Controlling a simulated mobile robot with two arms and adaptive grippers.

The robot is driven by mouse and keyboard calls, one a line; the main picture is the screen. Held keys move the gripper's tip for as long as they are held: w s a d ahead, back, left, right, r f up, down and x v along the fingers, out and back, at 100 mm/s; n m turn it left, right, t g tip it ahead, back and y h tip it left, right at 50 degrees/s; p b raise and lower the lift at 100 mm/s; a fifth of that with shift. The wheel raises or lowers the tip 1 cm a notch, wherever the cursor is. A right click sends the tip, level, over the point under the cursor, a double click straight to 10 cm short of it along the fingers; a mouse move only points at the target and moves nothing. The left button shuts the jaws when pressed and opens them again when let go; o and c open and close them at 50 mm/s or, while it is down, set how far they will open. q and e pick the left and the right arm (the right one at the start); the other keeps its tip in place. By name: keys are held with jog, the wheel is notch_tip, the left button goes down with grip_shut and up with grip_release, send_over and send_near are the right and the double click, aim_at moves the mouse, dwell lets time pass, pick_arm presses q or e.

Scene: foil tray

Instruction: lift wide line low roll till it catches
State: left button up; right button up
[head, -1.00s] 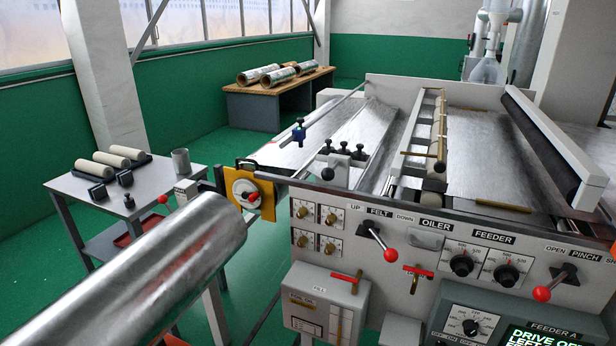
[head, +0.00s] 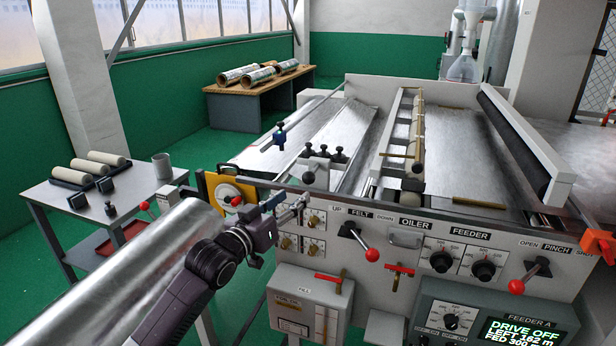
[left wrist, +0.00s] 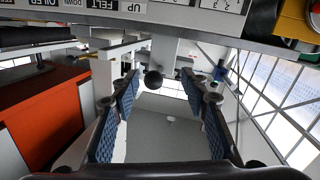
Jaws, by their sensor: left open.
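My left gripper (head: 293,207) is in front of the upper left corner of the machine's front panel, near the small brass knobs (head: 314,219). In the left wrist view the gripper (left wrist: 163,88) is open, with its blue pads apart. A black ball knob (left wrist: 153,80) shows between the fingers, but I cannot tell its distance; nothing is seen gripped. A big silver foil roll (head: 140,260) lies at the lower left, partly behind my left arm. A yellow plate with a white disc (head: 228,191) and a red knob is at the roll's far end. My right gripper is not seen.
The panel carries a red-knobbed FELT lever (head: 360,243), red T-handles (head: 400,269) and a screen (head: 520,330). A grey side table (head: 100,205) holds cream rollers and a cup. Foil rolls lie on a far bench (head: 240,90). Green floor is free between.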

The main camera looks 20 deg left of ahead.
aim_at(305, 180)
pick_arm(q)
jog(key=w+r, duration=0.1)
jog(key=w, duration=0.1)
jog(key=w+d+r+p, duration=0.1)
jog(key=w, duration=0.1)
jog(key=w+d, duration=0.1)
jog(key=w, duration=0.1)
jog(key=shift+w+r+p, duration=0.1)
jog(key=shift+r+p, duration=0.3)
jog(key=shift+w+d+f, duration=0.1)
jog(key=shift+w+d, duration=0.1)
jog(key=shift+w, duration=0.35)
grip_shut()
